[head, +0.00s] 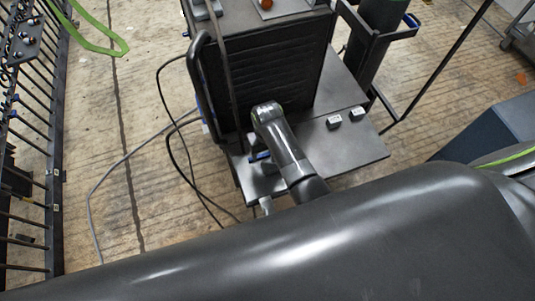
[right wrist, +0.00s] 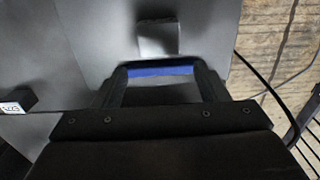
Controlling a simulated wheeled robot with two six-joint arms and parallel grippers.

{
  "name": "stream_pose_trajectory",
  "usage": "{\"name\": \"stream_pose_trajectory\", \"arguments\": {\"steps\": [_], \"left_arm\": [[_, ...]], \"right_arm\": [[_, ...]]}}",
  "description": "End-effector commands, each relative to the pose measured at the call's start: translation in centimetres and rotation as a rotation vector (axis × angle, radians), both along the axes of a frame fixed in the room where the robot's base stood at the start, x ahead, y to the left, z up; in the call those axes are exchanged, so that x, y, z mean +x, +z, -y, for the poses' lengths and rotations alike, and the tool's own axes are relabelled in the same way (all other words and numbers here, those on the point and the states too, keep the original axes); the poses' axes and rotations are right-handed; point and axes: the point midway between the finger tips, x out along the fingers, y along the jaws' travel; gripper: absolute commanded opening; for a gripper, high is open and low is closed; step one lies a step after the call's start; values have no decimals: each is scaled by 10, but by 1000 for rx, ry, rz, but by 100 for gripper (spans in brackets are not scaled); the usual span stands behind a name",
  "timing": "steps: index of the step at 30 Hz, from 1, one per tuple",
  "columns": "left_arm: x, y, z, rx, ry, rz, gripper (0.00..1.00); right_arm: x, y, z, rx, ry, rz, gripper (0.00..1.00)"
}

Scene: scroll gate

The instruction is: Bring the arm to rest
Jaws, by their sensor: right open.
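My right arm reaches over a dark grey platform (head: 352,152) in the head view and bends down at its far end. My right gripper (head: 262,158) hangs low there, close to the platform and beside the black ribbed cabinet (head: 275,70). In the right wrist view my right gripper (right wrist: 160,82) has its two dark fingers spread apart. A blue bar shows across the space by the fingertips; I cannot tell what it belongs to. No object is visibly gripped. The grey surface beyond the fingers carries a small silver block (right wrist: 158,38). My left gripper is not in view.
Two small labelled blocks (head: 345,118) lie on the platform, right of my arm. Loose cables (head: 180,150) run across the floor at left. A black barred gate (head: 35,170) stands far left, and a dark blue box (head: 490,130) stands at right.

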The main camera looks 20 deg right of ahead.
Motion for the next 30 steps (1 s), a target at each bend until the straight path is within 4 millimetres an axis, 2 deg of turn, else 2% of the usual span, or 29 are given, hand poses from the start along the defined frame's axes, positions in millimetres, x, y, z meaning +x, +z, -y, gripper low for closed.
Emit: {"name": "stream_pose_trajectory", "arguments": {"steps": [1,6,12,24,26,30], "left_arm": [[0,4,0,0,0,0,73],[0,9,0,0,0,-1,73],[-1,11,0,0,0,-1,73],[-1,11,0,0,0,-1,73],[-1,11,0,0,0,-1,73],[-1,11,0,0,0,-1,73]], "right_arm": [[1,13,0,1,-1,4,67],[1,46,0,1,0,3,67],[1,71,0,0,0,3,67],[-2,76,4,-1,-5,3,67],[-9,73,11,-4,-16,10,67],[-39,67,48,-14,-64,55,67]]}}
